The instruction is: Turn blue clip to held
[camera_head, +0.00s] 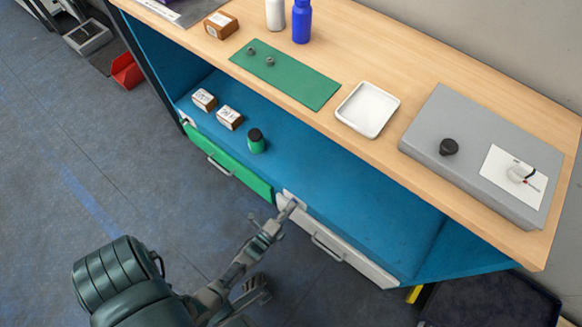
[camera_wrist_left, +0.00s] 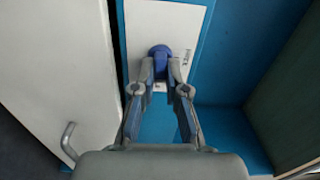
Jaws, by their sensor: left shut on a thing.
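The blue clip (camera_wrist_left: 160,52) is a small rounded blue piece on a white plate (camera_wrist_left: 186,22) with small dark lettering too small to read surely. My left gripper (camera_wrist_left: 161,70) has its two fingertips closed on the clip from both sides, hiding its lower part. In the head view my left gripper (camera_head: 284,211) reaches the white plate (camera_head: 291,200) on the shelf front, between the green drawer (camera_head: 228,166) and the white drawer (camera_head: 335,245). The clip itself is hidden there.
The blue shelf (camera_head: 330,205) holds a green jar (camera_head: 256,141) and two small boxes (camera_head: 204,100). Above it, the wooden tabletop (camera_head: 430,75) carries a green mat (camera_head: 300,83), a white tray (camera_head: 367,109) and a grey box (camera_head: 450,115). A drawer handle (camera_wrist_left: 68,142) is left of my gripper.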

